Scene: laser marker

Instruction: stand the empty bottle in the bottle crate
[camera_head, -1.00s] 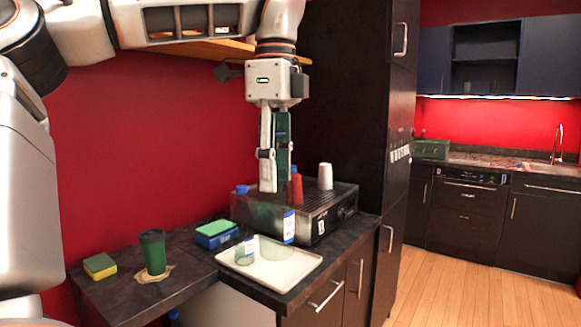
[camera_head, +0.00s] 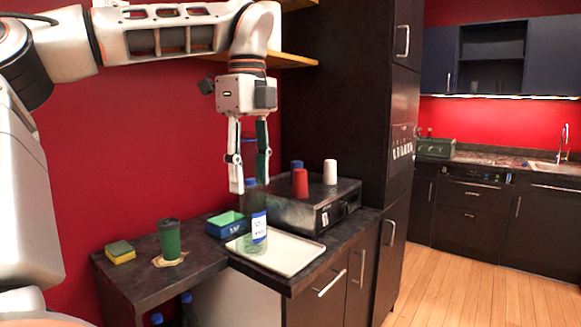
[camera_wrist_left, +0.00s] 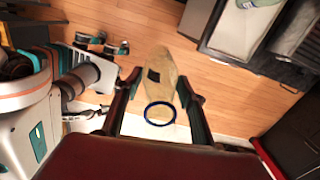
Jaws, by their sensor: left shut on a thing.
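My left gripper (camera_head: 250,184) points down above the tray. I cannot make out a bottle crate; blue-capped bottles (camera_head: 186,298) show low under the counter.
A dark machine (camera_head: 325,205) behind the tray carries red (camera_head: 300,182), white (camera_head: 330,172) and blue cups. A green cup (camera_head: 169,240), a sponge (camera_head: 120,252) and a blue-green box (camera_head: 226,224) stand on the left counter. Open floor (camera_head: 450,280) lies right.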

